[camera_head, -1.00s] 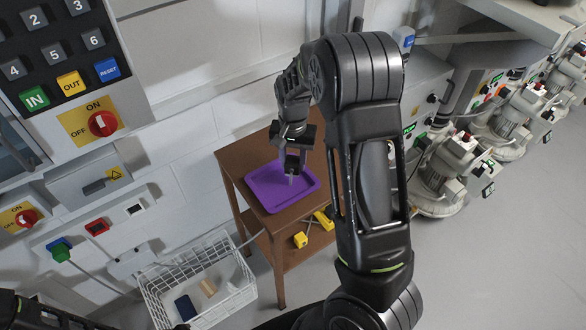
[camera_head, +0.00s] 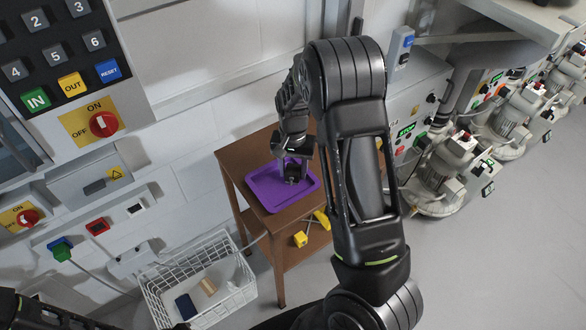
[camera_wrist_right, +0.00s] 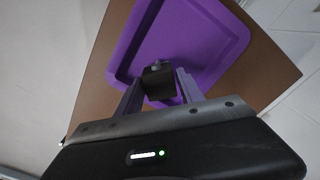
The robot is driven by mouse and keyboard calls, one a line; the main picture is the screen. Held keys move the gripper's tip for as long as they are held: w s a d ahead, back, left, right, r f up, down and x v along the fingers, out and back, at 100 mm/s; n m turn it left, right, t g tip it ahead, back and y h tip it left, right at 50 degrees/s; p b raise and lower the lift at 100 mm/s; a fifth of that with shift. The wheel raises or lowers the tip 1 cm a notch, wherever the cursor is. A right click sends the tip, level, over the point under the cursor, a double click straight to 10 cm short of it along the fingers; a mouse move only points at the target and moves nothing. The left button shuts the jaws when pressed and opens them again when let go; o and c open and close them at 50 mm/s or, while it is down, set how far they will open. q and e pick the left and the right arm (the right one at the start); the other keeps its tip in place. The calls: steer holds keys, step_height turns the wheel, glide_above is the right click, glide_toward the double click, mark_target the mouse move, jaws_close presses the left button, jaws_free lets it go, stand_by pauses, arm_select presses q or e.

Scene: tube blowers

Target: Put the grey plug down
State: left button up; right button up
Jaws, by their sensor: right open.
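The grey plug (camera_wrist_right: 158,82) shows in the right wrist view as a dark block with a lighter grey end, at the purple tray (camera_wrist_right: 205,30). My right gripper (camera_wrist_right: 160,90) is open, with one finger on each side of the plug. In the head view, my right gripper (camera_head: 292,165) is low over the purple tray (camera_head: 268,199), and the plug (camera_head: 291,181) shows as a small dark shape below it. The plug's underside is hidden, so its contact with the tray is hard to tell. My left gripper is out of view.
The tray lies on a brown wooden table (camera_head: 232,165) against the white wall. Yellow items (camera_head: 301,239) lie on its lower shelf. A white wire basket (camera_head: 160,297) stands left of it. A control panel (camera_head: 65,55) is at upper left, and pump machines (camera_head: 445,160) at right.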

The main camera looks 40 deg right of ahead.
mark_target(293, 169)
arm_select(q)
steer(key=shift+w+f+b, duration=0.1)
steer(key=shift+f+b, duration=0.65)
steer(key=shift+b, duration=0.05)
arm_select(e)
step_height(293, 169, up, 12)
steer(key=shift+s, duration=0.1)
stand_by(0.4)
